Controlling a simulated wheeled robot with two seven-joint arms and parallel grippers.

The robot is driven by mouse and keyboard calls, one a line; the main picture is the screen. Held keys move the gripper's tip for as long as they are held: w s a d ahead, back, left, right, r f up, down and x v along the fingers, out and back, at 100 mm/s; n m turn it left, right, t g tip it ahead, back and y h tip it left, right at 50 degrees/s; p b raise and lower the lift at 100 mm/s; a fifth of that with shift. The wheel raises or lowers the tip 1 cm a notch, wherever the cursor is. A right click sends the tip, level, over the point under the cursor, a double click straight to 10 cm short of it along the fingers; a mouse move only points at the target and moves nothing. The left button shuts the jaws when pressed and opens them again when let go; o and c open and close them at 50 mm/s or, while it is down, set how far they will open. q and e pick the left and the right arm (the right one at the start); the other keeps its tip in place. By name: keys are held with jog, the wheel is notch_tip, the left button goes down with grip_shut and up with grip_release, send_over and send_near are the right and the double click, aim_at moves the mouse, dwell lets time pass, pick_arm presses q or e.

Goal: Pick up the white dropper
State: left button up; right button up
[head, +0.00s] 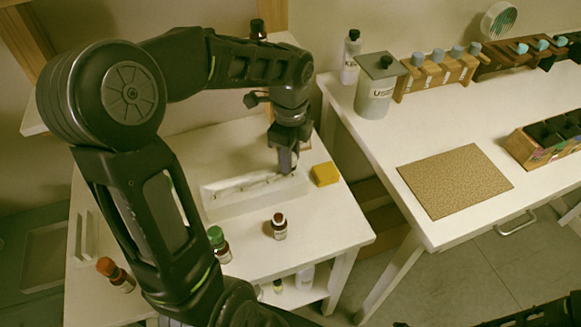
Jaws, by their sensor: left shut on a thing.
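A white tray (230,210) lies on the small white table at the left, with thin pale and dark items in it. My left gripper (289,170) points down at the right end of the tray. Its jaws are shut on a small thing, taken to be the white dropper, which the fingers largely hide. I cannot tell whether that thing is clear of the tray. My right gripper is not in view.
A cork mat (455,182) lies on the right table.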

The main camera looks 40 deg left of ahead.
pick_arm(q)
jog(key=shift+r, duration=0.15)
notch_tip(320, 180, up, 18)
jog(key=p, duration=0.5)
dwell(0.3)
dwell(0.7)
